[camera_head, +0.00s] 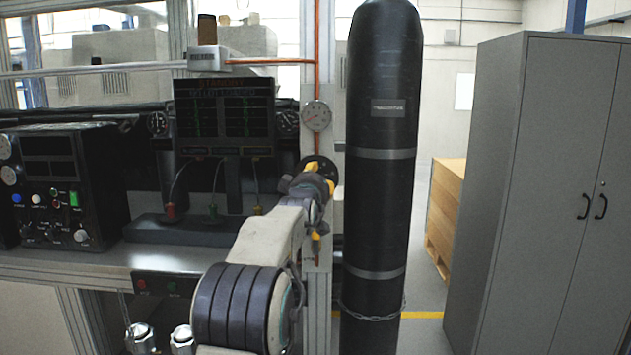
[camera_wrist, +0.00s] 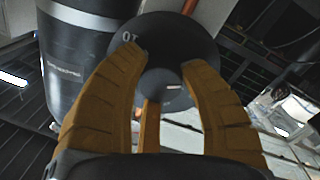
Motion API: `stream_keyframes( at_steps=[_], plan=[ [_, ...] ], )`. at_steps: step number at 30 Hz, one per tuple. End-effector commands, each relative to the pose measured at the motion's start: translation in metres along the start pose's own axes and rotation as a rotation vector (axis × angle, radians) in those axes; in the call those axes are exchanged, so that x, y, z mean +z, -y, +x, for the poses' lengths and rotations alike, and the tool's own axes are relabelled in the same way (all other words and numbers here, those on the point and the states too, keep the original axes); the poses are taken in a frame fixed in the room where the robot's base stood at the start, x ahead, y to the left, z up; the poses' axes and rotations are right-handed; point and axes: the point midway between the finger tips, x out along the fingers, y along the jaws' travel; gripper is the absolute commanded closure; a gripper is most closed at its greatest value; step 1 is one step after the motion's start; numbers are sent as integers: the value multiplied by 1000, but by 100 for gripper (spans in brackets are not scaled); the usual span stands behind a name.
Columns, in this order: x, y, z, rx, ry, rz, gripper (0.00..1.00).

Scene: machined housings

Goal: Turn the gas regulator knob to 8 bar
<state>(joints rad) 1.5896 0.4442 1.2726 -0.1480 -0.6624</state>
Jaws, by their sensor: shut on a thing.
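The gas regulator's dark round dial (camera_wrist: 180,38) fills the upper middle of the wrist view; a "10" is printed near its upper left edge. The dark knob (camera_wrist: 160,90) stands in front of it, with a small white mark at its right. My gripper (camera_wrist: 164,60) has its orange fingers around the knob, shut on it. In the head view my gripper (camera_head: 320,178) reaches the regulator on the post, and its dark dial (camera_head: 313,161) shows only in part.
A tall black gas cylinder (camera_head: 381,210) stands close to the right of my gripper, with a chain (camera_head: 372,312) around it. A workbench with a dark display (camera_head: 224,115) and control box (camera_head: 55,187) is at left. A grey cabinet (camera_head: 545,190) stands at right.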

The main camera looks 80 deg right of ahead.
Motion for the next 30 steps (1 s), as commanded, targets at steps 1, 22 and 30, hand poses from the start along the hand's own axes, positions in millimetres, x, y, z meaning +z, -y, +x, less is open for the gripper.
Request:
stream_keyframes(
  at_steps=[1, 22, 30],
  plan=[
    [1, 1, 0, -2, 2, 0, 75],
    [5, 3, 0, -6, 9, 89, 96],
    [3, 3, 1, -16, 27, 292, 96]
  ],
)
